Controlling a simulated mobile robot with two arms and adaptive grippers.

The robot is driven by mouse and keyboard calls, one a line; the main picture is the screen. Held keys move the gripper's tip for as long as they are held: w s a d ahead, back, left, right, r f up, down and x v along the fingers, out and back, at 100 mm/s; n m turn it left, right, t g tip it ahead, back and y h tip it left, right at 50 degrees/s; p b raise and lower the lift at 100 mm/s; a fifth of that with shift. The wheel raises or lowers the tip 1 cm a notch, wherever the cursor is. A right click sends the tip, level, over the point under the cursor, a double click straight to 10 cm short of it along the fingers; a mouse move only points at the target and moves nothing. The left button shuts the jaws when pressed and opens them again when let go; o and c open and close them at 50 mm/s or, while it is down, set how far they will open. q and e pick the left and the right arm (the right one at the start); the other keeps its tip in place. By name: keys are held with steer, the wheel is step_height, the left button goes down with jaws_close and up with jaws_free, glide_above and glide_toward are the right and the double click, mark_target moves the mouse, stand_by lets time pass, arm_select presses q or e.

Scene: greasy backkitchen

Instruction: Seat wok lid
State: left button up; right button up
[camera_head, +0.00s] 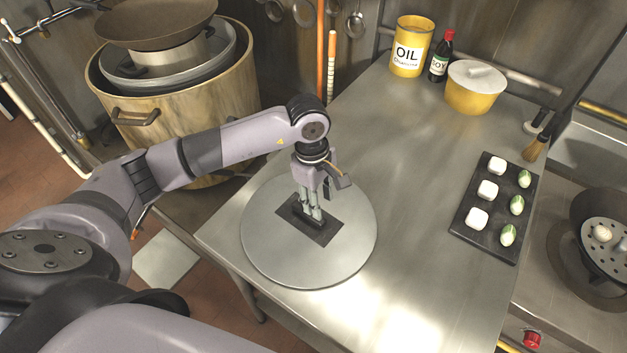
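The wok lid (270,253) is a large flat grey disc lying on the steel table near its left edge. A dark square patch with a dark bar handle is at its middle. My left gripper (311,214) points down over this handle, its fingertips at the bar. The fingers are close together, but I cannot tell whether they are shut on the handle. A dark wok (573,247) sits on the stove at the right edge, partly cut off, with a perforated steamer plate (620,252) inside holding a pale bun. My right gripper is not in view.
A black tray (485,233) with white buns and green-white pieces lies between lid and stove. An oil tin (409,48), soy bottle (440,58) and yellow lidded pot (472,90) stand at the back. A large pot (200,103) with stacked pans stands left. Mid-table is clear.

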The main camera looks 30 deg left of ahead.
mark_target(309, 218)
arm_select(q)
steer(key=shift+w+a+r+y, duration=0.1)
steer(key=shift+a+y, duration=0.15)
steer(key=shift+a, duration=0.35)
steer(key=shift+w+a+r+y, duration=0.1)
steer(key=shift+a+y, duration=0.15)
steer(key=shift+a, duration=0.75)
steer(key=shift+f+b, duration=0.4)
steer(key=shift+f, duration=0.3)
step_height(309, 218, down, 6)
steer(key=shift+s+r+b, duration=0.1)
steer(key=shift+b, duration=1.15)
steer(key=shift+c, duration=0.4)
jaws_close()
steer(key=shift+r, duration=0.1)
